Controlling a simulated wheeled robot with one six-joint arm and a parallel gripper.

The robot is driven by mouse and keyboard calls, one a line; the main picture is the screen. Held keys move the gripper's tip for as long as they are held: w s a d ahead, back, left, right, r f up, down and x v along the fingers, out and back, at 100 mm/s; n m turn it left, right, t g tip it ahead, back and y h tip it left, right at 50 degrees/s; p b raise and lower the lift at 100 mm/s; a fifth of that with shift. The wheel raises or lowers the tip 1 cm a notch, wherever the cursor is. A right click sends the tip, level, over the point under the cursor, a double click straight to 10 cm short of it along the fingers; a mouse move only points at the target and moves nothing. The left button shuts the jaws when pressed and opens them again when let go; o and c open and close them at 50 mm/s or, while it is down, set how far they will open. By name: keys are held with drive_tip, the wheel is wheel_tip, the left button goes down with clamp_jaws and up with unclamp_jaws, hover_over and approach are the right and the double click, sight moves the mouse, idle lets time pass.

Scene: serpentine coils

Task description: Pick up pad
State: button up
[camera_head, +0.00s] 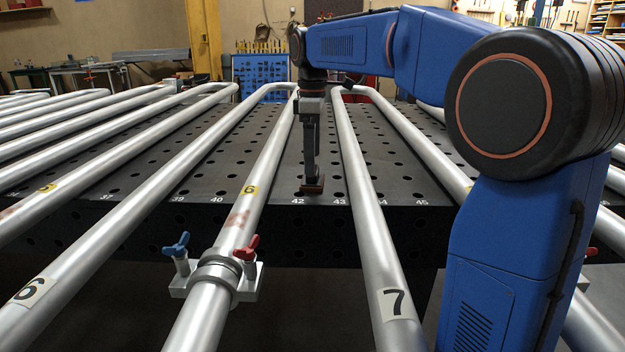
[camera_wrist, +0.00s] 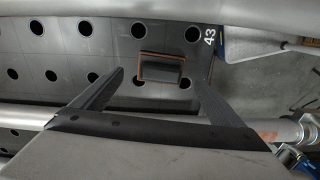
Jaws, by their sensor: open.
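The pad (camera_head: 313,187) is a small dark block with an orange-brown edge. It lies on the black perforated table top near its front edge, close to the number 42. In the wrist view the pad (camera_wrist: 162,71) appears just ahead of and between the two fingertips. My gripper (camera_head: 310,172) points down directly at the pad in the head view. In the wrist view my gripper (camera_wrist: 156,76) has its fingers spread apart with nothing between them.
Silver pipes (camera_head: 262,175) and (camera_head: 362,190) run on both sides of the pad. A clamp with blue and red handles (camera_head: 217,274) holds the left pipe at the front.

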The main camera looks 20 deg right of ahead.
sight(315, 183)
drive_tip(key=shift+f, duration=2.55)
drive_tip(key=c, duration=1.2)
